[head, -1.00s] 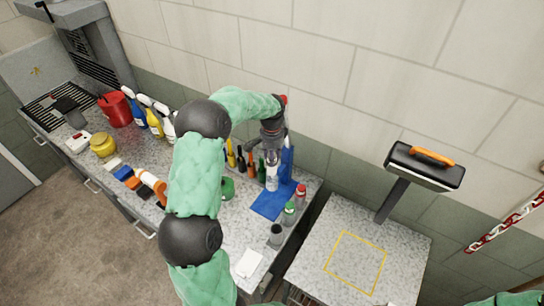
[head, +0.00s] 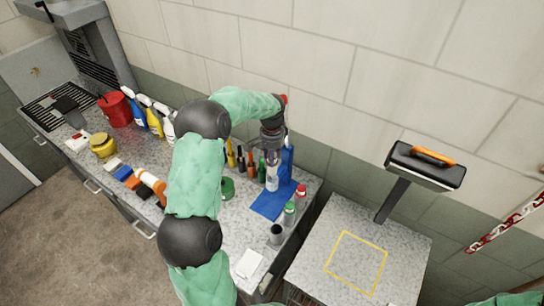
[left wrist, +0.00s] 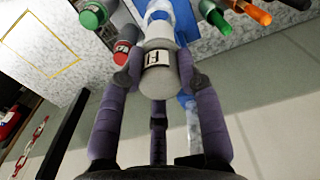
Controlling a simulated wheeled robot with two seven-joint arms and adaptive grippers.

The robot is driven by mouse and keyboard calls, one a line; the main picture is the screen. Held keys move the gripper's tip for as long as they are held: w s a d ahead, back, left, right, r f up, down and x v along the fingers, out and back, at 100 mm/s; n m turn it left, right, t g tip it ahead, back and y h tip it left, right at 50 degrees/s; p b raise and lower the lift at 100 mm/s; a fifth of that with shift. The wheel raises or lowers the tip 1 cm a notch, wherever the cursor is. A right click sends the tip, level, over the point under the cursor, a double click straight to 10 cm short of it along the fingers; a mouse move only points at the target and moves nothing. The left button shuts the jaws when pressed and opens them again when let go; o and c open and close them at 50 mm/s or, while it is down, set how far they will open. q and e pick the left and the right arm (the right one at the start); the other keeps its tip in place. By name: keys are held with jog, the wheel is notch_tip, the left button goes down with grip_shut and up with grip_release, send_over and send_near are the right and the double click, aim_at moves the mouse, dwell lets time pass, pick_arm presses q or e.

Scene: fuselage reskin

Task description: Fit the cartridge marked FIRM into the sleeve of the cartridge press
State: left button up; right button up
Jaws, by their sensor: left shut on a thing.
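My left gripper (head: 271,150) points down over the back of the counter. In the left wrist view its fingers (left wrist: 159,78) are shut on a pale grey cartridge (left wrist: 157,82). The cartridge has a white label with dark letters starting "FI"; the rest is hidden by the curve. The blue cartridge press (head: 270,205) has a flat base and a blue upright behind the gripper. A clear or whitish cylinder (head: 272,183) stands over the base below my gripper. I cannot tell whether the cartridge is inside it. My right gripper is not in view.
A green-capped cartridge (head: 289,213), a red-capped one (head: 301,194) and a dark-topped grey cylinder (head: 276,235) stand close to the press. A lower table (head: 320,235) with a yellow outline is clear.

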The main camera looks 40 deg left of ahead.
pick_arm(q)
jog(key=shift+f+b, duration=0.35)
jog(key=shift+f, duration=0.15)
jog(key=o, duration=1.3)
jog(key=shift+s+f, duration=0.1)
jog(key=shift+c, duration=0.2)
notch_tip(320, 180, up, 11)
jog(key=shift+r, duration=0.7)
jog(key=shift+f, duration=0.1)
